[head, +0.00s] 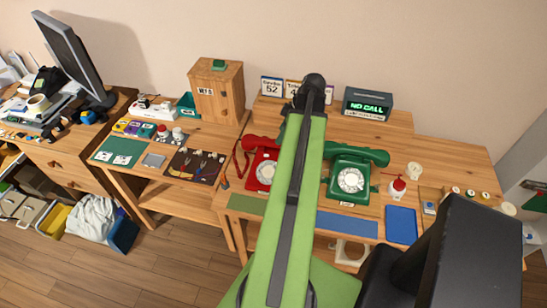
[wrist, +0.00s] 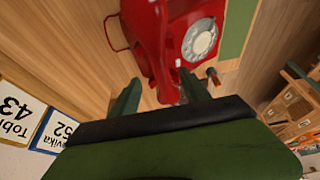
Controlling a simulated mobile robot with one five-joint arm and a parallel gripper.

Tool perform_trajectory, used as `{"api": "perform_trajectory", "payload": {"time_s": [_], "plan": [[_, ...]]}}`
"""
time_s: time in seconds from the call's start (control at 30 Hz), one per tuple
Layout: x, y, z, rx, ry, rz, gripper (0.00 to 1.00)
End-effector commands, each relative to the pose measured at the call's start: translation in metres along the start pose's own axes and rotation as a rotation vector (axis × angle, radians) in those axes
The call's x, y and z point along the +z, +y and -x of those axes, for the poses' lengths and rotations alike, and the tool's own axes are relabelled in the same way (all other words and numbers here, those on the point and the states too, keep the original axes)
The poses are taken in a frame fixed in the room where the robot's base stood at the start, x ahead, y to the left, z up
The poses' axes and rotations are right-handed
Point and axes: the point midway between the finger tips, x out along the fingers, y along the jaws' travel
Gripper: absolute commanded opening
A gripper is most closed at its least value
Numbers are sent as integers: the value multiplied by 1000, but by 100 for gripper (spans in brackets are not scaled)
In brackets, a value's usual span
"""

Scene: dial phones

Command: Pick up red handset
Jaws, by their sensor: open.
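The red dial phone (head: 261,174) stands on the wooden desk, left of my arm in the head view. Its red handset (head: 258,144) lies across the top, with its right part hidden behind my arm. In the wrist view the red phone (wrist: 170,30) is at the top centre, with the handset (wrist: 146,38) along its near-left side. My gripper (wrist: 159,77) is open, with its two green fingers apart on either side of the handset's lower end. I cannot tell how far above it they are. In the head view my gripper is mostly hidden behind the arm.
A green dial phone (head: 350,178) stands just right of my arm. Name cards (head: 271,87) and a NO CALL display (head: 367,104) stand on a raised shelf behind. A red cord (head: 237,160) loops left of the red phone. A blue mat (head: 347,224) lies in front.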

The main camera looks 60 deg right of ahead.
Motion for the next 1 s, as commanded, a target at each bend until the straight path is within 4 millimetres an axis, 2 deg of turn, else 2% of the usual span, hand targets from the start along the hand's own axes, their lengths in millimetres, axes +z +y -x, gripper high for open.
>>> {"api": "perform_trajectory", "payload": {"time_s": [0.03,0.27,0.57,0.8,0.83,1.0], "plan": [[3,0,-15,0,0,0,55],[0,0,-18,-1,0,0,55],[0,-2,-67,-1,0,1,55],[-3,-2,-66,0,0,0,55],[-3,-2,-66,0,0,0,53],[-3,-2,-66,0,0,0,31]]}}
